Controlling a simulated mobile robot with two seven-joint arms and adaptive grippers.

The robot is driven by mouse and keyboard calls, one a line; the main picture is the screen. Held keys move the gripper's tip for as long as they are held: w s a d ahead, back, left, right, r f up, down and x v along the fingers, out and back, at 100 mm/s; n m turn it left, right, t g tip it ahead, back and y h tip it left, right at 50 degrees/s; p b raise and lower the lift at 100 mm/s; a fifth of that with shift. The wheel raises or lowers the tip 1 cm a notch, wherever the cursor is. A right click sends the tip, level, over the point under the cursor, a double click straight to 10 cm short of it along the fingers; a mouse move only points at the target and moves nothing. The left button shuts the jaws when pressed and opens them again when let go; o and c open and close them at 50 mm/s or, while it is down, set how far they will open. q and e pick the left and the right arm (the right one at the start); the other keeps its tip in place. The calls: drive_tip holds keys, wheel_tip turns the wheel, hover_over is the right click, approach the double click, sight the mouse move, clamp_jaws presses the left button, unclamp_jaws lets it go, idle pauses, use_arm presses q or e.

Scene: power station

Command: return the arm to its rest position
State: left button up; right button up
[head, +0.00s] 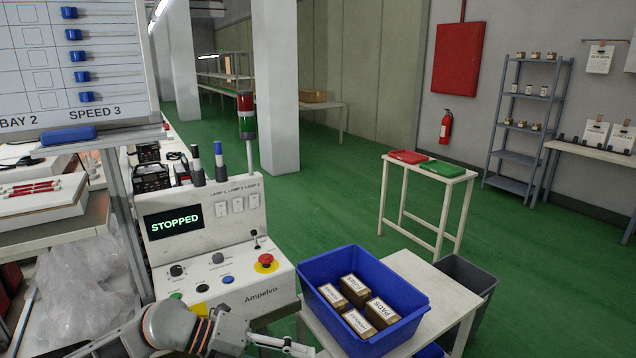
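My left arm comes in from the bottom left, with orange bands at its wrist. Its gripper (298,349) is at the bottom edge, in front of the control console (205,255) and just left of the blue crate's near corner in the picture. Only thin grey finger parts show, and I cannot tell whether they are open or shut. I see nothing held in it. My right gripper is not in view.
The console reads "STOPPED" and has a red stop button (265,261). A blue crate (412,308) with several labelled boxes stands on a white table (440,290). A grey bin (470,275) is beside it. Green floor (340,200) is open behind.

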use_arm(q)
drive_tip(key=s+d+r+n+t+h, duration=0.2)
drive_tip(key=d+r+n+h, duration=0.1)
drive_tip(key=d+h, duration=0.15)
drive_tip(key=w+a+f+n+t+y, duration=0.1)
drive_tip(key=a+f+n+t+y, duration=0.25)
drive_tip(key=n+t, duration=0.35)
drive_tip(key=w+a+f+n+t+y, duration=0.15)
drive_tip(key=a+n+t, duration=0.3)
drive_tip(key=n, duration=0.55)
drive_tip(key=s+a+f+n+y, duration=0.3)
drive_tip(key=a+f+n+y, duration=0.1)
drive_tip(key=f, duration=0.3)
drive_tip(key=s+a+f+n+y, duration=0.3)
drive_tip(key=a+f+n, duration=0.1)
drive_tip(key=f, duration=0.3)
drive_tip(key=s+a+f+n+g+y, duration=0.3)
drive_tip(key=s+a+f, duration=0.3)
drive_tip(key=s+f, duration=0.4)
drive_tip(key=shift+s+f+n+g, duration=0.35)
drive_tip(key=shift+s+g, duration=0.2)
drive_tip(key=shift+s, duration=0.35)
drive_tip(key=shift+c, duration=0.3)
